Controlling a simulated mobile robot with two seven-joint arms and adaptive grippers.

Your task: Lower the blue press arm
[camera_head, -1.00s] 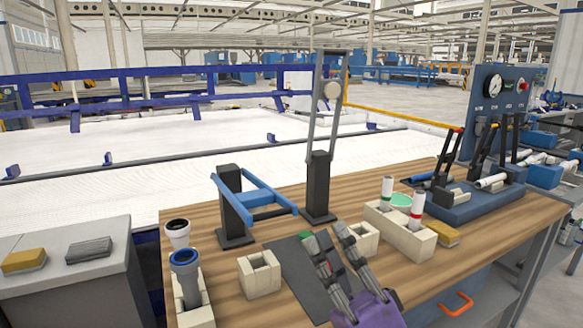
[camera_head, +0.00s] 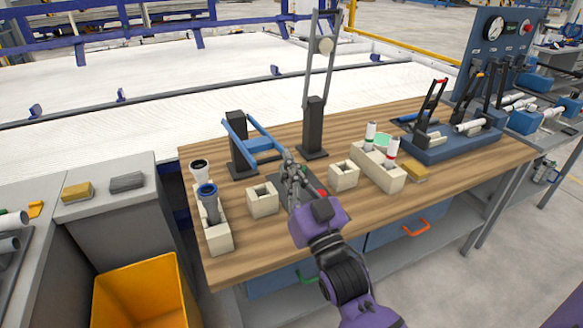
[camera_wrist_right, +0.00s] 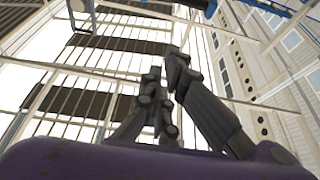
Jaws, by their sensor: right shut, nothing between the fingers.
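The blue press arm (camera_head: 260,144) is a blue frame on a black post (camera_head: 241,160) at the left of the wooden bench. It extends rightward from the post, above the bench top. My right gripper (camera_head: 288,158) is shut and empty, with its fingers close to the free end of the blue frame. I cannot tell whether they touch. In the right wrist view the dark fingers of my right gripper (camera_wrist_right: 165,75) are together at the tips, and a blue bar crosses the top right corner. My left gripper is out of view.
A tall black post (camera_head: 314,130) with a grey lever frame stands right of the blue arm. Beige blocks (camera_head: 262,203) (camera_head: 343,178), a holder with pipes (camera_head: 378,168) and a dark mat (camera_head: 300,203) lie around my gripper. A yellow bin (camera_head: 145,290) stands below left.

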